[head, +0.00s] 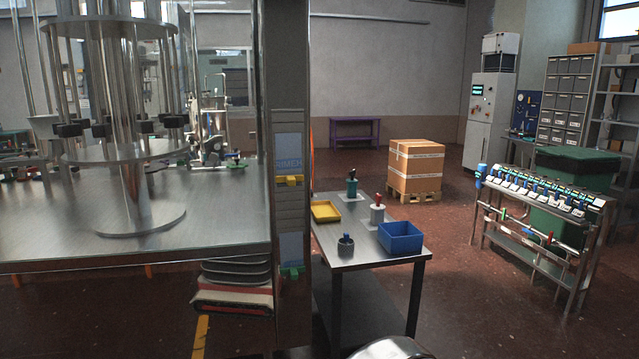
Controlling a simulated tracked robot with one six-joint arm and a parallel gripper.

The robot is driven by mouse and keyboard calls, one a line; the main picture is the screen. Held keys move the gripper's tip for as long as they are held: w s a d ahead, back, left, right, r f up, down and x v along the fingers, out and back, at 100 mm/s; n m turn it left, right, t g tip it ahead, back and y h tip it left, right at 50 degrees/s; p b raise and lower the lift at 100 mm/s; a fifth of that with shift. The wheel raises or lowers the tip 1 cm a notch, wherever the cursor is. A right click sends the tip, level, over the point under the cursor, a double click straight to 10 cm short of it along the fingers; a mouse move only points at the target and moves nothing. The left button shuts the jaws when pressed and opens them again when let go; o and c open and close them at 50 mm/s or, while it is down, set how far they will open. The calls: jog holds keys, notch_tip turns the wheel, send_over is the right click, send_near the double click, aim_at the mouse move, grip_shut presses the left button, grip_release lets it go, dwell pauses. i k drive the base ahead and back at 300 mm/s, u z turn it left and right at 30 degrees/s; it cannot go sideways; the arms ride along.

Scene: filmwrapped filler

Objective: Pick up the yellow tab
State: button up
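A small yellow tab (289,181) sticks out from the front of the grey upright column, just below a blue label panel. A green tab (291,272) sits lower on the same column. My gripper is not in view. A rounded metal shape at the bottom edge may be part of my arm, but I cannot tell.
A metal side table (365,243) right of the column holds a yellow tray (325,219), a blue bin (400,242) and small handled items. A large steel machine table (225,225) fills the left. A rack (530,220) stands at right. Floor between table and rack is clear.

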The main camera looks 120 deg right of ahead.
aim_at(290, 181)
jog(key=z, duration=3.65)
jog(key=i, duration=1.65)
